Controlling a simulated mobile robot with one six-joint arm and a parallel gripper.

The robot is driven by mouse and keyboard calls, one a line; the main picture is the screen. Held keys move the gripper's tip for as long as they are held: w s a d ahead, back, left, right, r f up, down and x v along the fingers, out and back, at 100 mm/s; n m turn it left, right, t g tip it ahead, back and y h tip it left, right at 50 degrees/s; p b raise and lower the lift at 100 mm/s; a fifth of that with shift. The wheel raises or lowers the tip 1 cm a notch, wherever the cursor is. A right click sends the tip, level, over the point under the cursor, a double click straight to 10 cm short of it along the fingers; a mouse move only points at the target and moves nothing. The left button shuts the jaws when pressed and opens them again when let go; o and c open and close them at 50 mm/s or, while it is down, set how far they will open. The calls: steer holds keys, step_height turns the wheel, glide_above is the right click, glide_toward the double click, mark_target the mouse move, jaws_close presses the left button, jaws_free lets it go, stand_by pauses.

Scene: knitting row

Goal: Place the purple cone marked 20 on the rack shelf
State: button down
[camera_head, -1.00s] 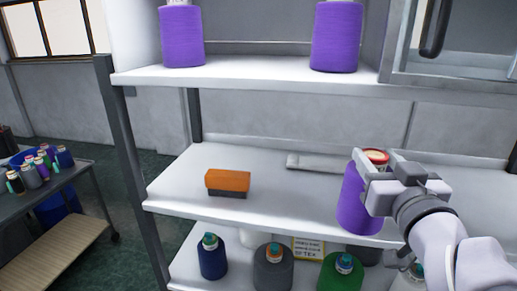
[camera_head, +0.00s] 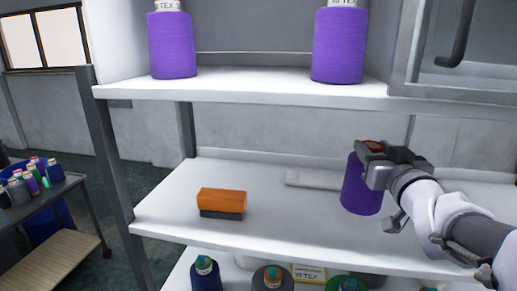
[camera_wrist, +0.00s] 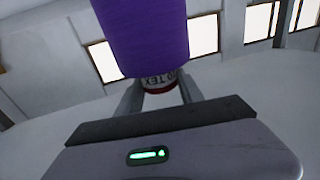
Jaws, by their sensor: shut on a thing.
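A purple cone (camera_head: 361,187) with a reddish top is held by my gripper (camera_head: 372,150) at the right of the middle shelf (camera_head: 285,228). My gripper is shut on the cone's top end. In the wrist view the purple cone (camera_wrist: 143,32) fills the upper middle, with a label ending in "TEX" near the fingers; its number is not clearly readable. The cone looks upright. I cannot tell whether its base touches the shelf or hangs just above it.
An orange and dark block (camera_head: 221,202) lies on the middle shelf at left, with a pale bar (camera_head: 314,180) behind. Two purple cones (camera_head: 172,45) (camera_head: 338,46) stand on the upper shelf. Several cones, including a blue one (camera_head: 205,274), stand below. A cart (camera_head: 62,188) is at left.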

steer(key=w, duration=0.1)
steer(key=w+d, duration=0.1)
steer(key=w, duration=0.1)
steer(key=w+d, duration=0.1)
steer(key=shift+w+d+f, duration=0.25)
steer(key=shift+w, duration=0.15)
steer(key=shift+w+f, duration=0.1)
steer(key=shift+f, duration=0.2)
steer(key=shift+d+f+b, duration=0.1)
steer(key=shift+f+b, duration=0.6)
steer(key=shift+f, duration=0.85)
steer(key=shift+f, duration=0.15)
steer(key=c, duration=0.7)
jaws_free()
steer(key=shift+c, duration=0.2)
